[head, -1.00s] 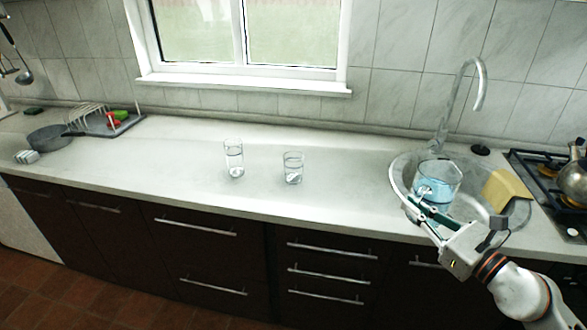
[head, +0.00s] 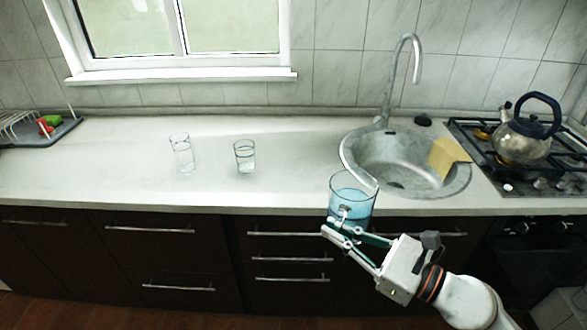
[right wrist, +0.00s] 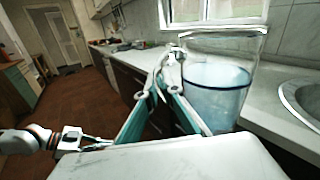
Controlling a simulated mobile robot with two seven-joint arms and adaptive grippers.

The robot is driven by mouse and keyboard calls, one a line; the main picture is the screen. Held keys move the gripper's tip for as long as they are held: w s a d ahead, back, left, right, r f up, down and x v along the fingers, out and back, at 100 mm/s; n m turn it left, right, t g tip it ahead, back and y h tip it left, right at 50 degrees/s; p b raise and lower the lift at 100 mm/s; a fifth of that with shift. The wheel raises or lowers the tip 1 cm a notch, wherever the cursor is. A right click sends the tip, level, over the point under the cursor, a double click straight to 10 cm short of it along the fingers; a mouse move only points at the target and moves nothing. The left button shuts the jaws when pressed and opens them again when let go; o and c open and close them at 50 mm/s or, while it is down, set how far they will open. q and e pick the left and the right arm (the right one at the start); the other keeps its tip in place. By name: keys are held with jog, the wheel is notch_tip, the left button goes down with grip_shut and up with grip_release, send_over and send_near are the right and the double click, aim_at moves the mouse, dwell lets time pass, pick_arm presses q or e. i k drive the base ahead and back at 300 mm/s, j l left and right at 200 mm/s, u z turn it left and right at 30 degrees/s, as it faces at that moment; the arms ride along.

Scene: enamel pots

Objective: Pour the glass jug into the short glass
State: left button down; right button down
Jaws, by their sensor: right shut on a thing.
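The glass jug (head: 352,190), clear with bluish liquid, is held roughly upright by my right gripper (head: 335,229) at the counter's front edge, left of the sink. In the right wrist view the jug (right wrist: 217,95) stands right of the closed fingers (right wrist: 168,75). The fingers are shut on the jug's side, where its handle appears to be; the exact contact is hard to see. The short glass (head: 245,156) stands upright on the counter, left of the jug and apart from it. My left gripper (right wrist: 98,142) shows small at the left of the right wrist view; its jaws are unclear.
A taller glass (head: 181,153) stands left of the short glass. The sink (head: 365,155) with its faucet (head: 410,60) and a yellow sponge-like block (head: 448,157) lies to the right. A kettle (head: 523,135) sits on the stove. The counter between glasses and sink is clear.

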aim_at(244, 149)
jog(key=i+j, duration=0.95)
jog(key=i, duration=0.05)
